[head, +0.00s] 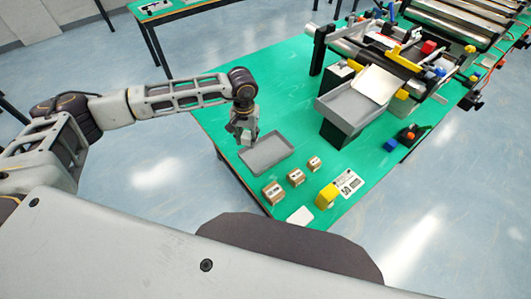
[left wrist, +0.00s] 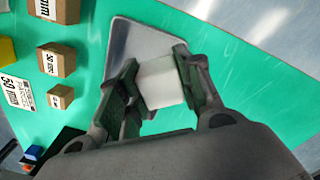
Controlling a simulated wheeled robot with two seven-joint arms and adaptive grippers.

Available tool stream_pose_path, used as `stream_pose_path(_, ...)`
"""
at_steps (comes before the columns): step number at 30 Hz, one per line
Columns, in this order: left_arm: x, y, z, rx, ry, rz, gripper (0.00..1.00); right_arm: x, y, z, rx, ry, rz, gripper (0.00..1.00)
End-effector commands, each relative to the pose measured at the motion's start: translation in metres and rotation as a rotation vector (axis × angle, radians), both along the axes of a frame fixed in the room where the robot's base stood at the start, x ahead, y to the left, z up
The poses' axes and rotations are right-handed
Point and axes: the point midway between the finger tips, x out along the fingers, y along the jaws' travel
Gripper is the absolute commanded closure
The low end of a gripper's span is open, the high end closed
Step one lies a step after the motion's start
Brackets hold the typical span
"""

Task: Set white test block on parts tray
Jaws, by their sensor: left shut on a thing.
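My left gripper (head: 243,132) is shut on the white test block (head: 246,140), just above the left edge of the grey parts tray (head: 281,143) in the head view. In the left wrist view the white block (left wrist: 162,86) sits between the two fingers of the gripper (left wrist: 158,88). The tray (left wrist: 122,45) shows behind it and is partly hidden by the block and fingers. The tray is flat and looks empty where it shows. I cannot tell the exact height of the block over it. My right gripper is not in view.
Several cardboard boxes (head: 296,177) stand in a row at the tray's right. A yellow block (head: 327,196) and a printed label sheet (head: 349,182) lie near the green table's (head: 231,92) front. A grey chute (head: 349,108) and conveyors stand behind. A blue cube (head: 390,145) lies near the right edge.

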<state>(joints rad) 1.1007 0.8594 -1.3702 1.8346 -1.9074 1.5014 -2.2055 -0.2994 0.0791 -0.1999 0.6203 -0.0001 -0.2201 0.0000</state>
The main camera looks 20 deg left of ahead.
Motion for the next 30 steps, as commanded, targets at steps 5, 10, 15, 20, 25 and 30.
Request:
stream_pose_path(5,-0.009,-0.011,-0.012,0.0,0.002,-0.006,0.89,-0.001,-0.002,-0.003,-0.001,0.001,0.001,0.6)
stream_pose_path(10,-0.018,-0.025,-0.025,0.001,0.003,-0.005,0.89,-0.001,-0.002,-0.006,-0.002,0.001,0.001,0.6)
stream_pose_path(15,-0.028,-0.048,-0.037,-0.002,0.0,0.028,0.89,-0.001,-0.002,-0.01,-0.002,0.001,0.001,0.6)
stream_pose_path(20,-0.03,-0.067,-0.041,-0.004,-0.007,0.139,0.89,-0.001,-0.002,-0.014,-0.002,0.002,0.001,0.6)
stream_pose_path(25,-0.026,-0.076,-0.037,-0.006,-0.013,0.292,0.89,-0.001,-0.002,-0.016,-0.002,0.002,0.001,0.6)
stream_pose_path(30,-0.021,-0.079,-0.033,-0.006,-0.014,0.45,0.89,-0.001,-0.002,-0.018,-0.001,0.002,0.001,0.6)
